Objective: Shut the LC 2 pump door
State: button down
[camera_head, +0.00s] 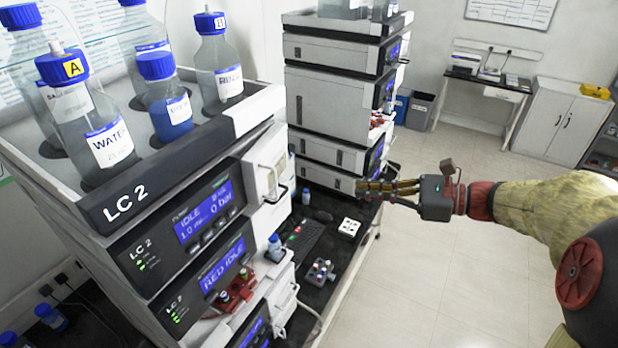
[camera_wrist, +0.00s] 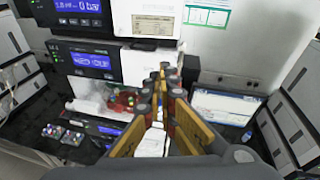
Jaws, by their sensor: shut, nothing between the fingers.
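The LC 2 stack (camera_head: 118,200) fills the left of the head view, with its pump module (camera_head: 195,228) showing IDLE and 0 bar. A white panel (camera_head: 264,160) with a handle and fittings is at the pump's right end; it seems to be the pump door area, but its exact angle is hard to tell. In the wrist view a white panel with a label (camera_wrist: 155,20) is right of the pump display (camera_wrist: 78,8). My gripper (camera_head: 362,188) is shut and empty, apart from the stack, to its right, pointing left. Its fingers (camera_wrist: 164,72) rise through the wrist view.
Blue-capped bottles (camera_head: 110,140) stand on top of LC 2. A second stack (camera_head: 330,100) stands behind. A keyboard (camera_head: 303,240) and vial rack (camera_head: 320,271) lie on the dark bench. Open floor (camera_head: 450,270) is right.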

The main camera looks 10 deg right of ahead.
aim_at(276, 186)
jog(key=s+a+r+n+g+y, duration=0.1)
jog(key=s+a+r+g+y, duration=0.15)
jog(key=s+r, duration=0.25)
jog(key=r+p+x, duration=0.1)
jog(key=p+x, duration=0.2)
jog(key=x, duration=1.1)
jog(key=shift+f, duration=0.2)
jog(key=shift+y, duration=0.25)
jog(key=shift+w+a+t, duration=0.1)
jog(key=shift+a+t, duration=0.35)
jog(key=shift+t, duration=0.1)
jog(key=shift+a+m+t, duration=0.3)
jog(key=shift+a+m, duration=0.1)
jog(key=shift+a, duration=0.7)
jog(key=shift+w+d, duration=0.1)
jog(key=shift+w, duration=0.05)
